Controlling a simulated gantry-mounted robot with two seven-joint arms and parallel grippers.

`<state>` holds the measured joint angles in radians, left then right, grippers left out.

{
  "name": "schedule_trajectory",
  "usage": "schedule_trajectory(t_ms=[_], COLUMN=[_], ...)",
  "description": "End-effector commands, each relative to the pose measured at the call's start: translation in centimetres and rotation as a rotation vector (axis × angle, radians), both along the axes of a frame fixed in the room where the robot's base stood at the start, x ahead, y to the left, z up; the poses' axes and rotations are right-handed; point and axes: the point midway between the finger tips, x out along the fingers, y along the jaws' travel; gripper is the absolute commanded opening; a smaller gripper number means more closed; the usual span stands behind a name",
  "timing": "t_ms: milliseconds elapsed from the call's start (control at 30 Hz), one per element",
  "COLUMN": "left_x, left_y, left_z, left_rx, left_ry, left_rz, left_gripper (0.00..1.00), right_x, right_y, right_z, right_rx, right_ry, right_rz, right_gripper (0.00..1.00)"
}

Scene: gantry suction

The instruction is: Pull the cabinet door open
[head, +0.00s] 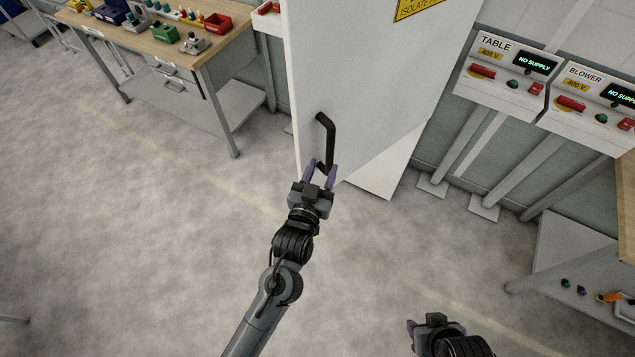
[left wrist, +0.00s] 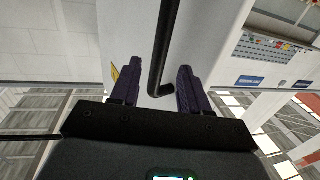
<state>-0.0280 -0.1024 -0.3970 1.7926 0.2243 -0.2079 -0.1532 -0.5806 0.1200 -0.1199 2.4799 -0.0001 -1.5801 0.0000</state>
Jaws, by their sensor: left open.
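The white cabinet door (head: 375,75) stands upright at the top middle of the head view, with a yellow warning label. I cannot tell whether it is ajar. Its black bar handle (head: 329,140) is vertical with bent ends. My left gripper (head: 320,169) is at the handle's lower end, fingers pointing at the door. In the left wrist view the handle (left wrist: 164,50) shows between the two spread purple fingers (left wrist: 157,88), apart from both. My right gripper (head: 425,327) is low in the head view, away from the door; its jaws are not clear.
A wooden workbench (head: 150,50) with bins and tools stands at the upper left. Control boxes (head: 508,75) marked TABLE and BLOWER are on the right, above grey posts. Another bench (head: 590,250) is at the right edge. The grey floor (head: 150,240) on the left is clear.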

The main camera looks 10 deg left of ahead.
Motion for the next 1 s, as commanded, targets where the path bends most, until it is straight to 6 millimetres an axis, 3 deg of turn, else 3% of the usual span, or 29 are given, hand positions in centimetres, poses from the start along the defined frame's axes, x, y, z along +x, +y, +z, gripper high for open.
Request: schedule_trajectory(t_ms=[233,600,667,900,1000], left_x=[-2.7,-3.2,-3.2,-3.3,-3.7], left_y=[0.5,0.6,0.6,0.4,-1.8], left_z=[-0.1,0.0,0.0,0.5,0.9], left_rx=[0.0,0.0,0.0,-0.135,-0.272], left_ry=[0.001,0.001,0.001,0.001,-0.009], left_rz=[0.0,0.0,0.0,-0.008,-0.091], left_gripper=[0.45,0.45,0.39,0.03,0.0], right_x=[0.0,0.0,0.0,0.0,0.0], right_y=[0.1,0.1,0.1,-0.1,-0.1], right_z=[-0.6,-0.6,-0.7,-0.7,-0.7], right_rx=[0.004,0.004,0.004,-0.004,-0.005], right_ry=[0.001,0.001,0.001,-0.001,0.0], right_rz=[-0.003,-0.003,-0.002,0.002,0.004], right_gripper=[0.43,0.43,0.43,0.43,0.43])
